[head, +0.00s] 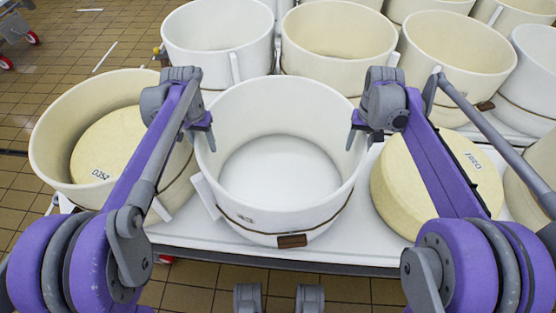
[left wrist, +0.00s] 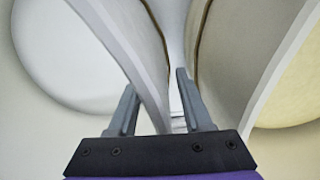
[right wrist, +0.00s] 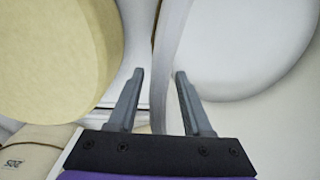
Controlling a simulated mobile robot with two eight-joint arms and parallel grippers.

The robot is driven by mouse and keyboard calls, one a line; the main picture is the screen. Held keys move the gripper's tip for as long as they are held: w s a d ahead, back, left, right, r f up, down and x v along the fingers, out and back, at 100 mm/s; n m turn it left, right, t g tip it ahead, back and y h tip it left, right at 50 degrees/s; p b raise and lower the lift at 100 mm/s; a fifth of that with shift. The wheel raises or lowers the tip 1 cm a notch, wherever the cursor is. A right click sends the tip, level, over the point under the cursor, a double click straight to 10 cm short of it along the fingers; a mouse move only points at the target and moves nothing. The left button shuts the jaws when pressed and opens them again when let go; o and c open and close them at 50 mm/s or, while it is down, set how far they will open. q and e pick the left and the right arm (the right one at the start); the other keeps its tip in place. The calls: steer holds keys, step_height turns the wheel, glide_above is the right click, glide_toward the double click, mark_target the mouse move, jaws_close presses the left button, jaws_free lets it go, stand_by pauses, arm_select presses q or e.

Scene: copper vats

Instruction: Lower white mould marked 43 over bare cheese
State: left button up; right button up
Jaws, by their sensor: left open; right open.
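A white mould (head: 285,215) stands upright at the centre of the white table; its inside looks empty with a white floor below. A small mark on its front is too small to read. A bare yellow cheese (head: 430,195) lies just right of it, with a dark number on top. My left gripper (head: 203,140) is open at the mould's left rim; the left wrist view shows the wall (left wrist: 130,50) between its fingers. My right gripper (head: 362,138) is open at the right rim, the wall (right wrist: 168,60) between its fingers. Neither gripper is closed on the wall.
A cream mould (head: 50,140) at the left holds a numbered cheese (head: 105,145), close to the white mould. Several more moulds, such as a white one (head: 215,45) and a cream one (head: 340,35), crowd the rows behind. The tiled floor (head: 90,50) is open at the far left.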

arm_select(q)
jaws_close()
arm_select(e)
jaws_close()
arm_select(q)
steer(key=shift+r, duration=0.1)
arm_select(e)
steer(key=shift+r, duration=0.1)
stand_by(1.0)
